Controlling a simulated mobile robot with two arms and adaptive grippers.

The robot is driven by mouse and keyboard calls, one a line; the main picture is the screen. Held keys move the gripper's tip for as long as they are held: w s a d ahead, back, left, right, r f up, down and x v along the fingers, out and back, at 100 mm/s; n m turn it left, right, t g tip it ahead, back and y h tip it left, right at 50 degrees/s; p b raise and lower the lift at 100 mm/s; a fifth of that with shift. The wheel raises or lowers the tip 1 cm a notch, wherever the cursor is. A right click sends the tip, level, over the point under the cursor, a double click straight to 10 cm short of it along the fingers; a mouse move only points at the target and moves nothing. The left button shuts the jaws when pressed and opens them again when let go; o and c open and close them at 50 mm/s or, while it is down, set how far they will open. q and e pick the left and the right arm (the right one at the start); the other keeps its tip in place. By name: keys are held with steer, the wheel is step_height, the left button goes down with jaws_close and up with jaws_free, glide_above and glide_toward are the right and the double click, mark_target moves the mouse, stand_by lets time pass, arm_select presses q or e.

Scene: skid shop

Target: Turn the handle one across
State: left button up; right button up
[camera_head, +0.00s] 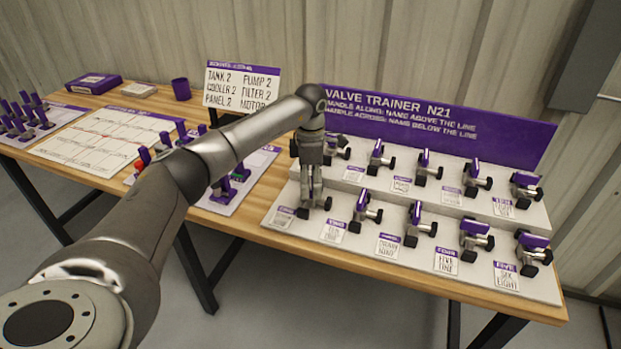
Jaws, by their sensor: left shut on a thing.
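The valve trainer is a light stepped board (350,241) with two rows of small valves with purple handles. My left gripper (310,203) points down over the front row's leftmost valve and is shut on its handle, which its fingers hide. The small card (283,216) in front of that valve is too small to read. To its right stand the second valve handle (362,200), the third handle (414,211), and two handles (474,227) (532,240) lying more across. My right gripper is not in view.
A purple sign (440,125) behind the valves reads "handle along: name above the line; handle across: name below the line". Back-row valves (424,158) stand close behind. A white name board (240,84), a purple cup (181,89) and other panels (100,145) occupy the wooden table's left.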

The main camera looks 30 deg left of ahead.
arm_select(q)
steer(key=n+p, duration=0.1)
steer(key=n, duration=0.2)
steer(key=shift+r+n, duration=0.1)
steer(key=shift+n, duration=0.3)
steer(key=n+p, duration=0.1)
steer(key=n, duration=0.2)
steer(key=shift+n, duration=0.3)
steer(key=n+p, duration=0.1)
steer(key=n, duration=0.2)
steer(key=shift+p, duration=0.3)
steer(key=shift+n+p, duration=0.35)
steer(key=shift+n, duration=1.45)
steer(key=o, duration=1)
